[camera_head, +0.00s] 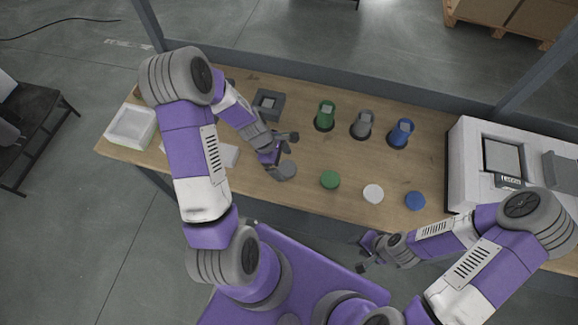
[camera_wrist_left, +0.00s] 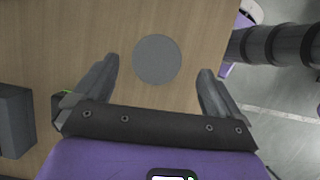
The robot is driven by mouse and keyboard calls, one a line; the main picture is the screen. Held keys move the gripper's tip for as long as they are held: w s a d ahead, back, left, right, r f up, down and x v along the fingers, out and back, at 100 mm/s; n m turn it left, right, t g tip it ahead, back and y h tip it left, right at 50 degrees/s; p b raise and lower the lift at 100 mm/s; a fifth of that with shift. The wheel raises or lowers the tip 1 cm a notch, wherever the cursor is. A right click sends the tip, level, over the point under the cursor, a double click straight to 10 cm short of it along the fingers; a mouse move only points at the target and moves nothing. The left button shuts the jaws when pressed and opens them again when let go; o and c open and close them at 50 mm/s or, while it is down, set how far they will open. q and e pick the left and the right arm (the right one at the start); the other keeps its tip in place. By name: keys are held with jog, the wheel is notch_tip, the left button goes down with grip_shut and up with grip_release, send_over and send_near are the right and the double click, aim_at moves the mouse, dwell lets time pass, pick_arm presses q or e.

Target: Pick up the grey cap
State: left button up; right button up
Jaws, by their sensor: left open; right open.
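The grey cap (camera_head: 286,169) is a flat round disc lying on the wooden table, at the left end of a row of caps. It also shows in the left wrist view (camera_wrist_left: 157,60), ahead of and between the two fingers. My left gripper (camera_head: 284,156) is open and empty, right by the grey cap, with one finger on either side of its line. My right gripper (camera_head: 364,253) is open and empty in front of the table's front edge, away from the caps.
A green cap (camera_head: 330,180), a white cap (camera_head: 373,194) and a blue cap (camera_head: 415,201) lie to the right. Behind them stand green (camera_head: 325,115), grey (camera_head: 362,124) and blue (camera_head: 400,133) containers. A white tray (camera_head: 131,139) sits far left, a white machine (camera_head: 464,165) at right.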

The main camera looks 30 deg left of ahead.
aim_at(287, 168)
pick_arm(q)
jog(key=x, duration=0.5)
jog(key=shift+w+a, duration=0.15)
jog(key=shift+c, duration=0.3)
jog(key=c, duration=1)
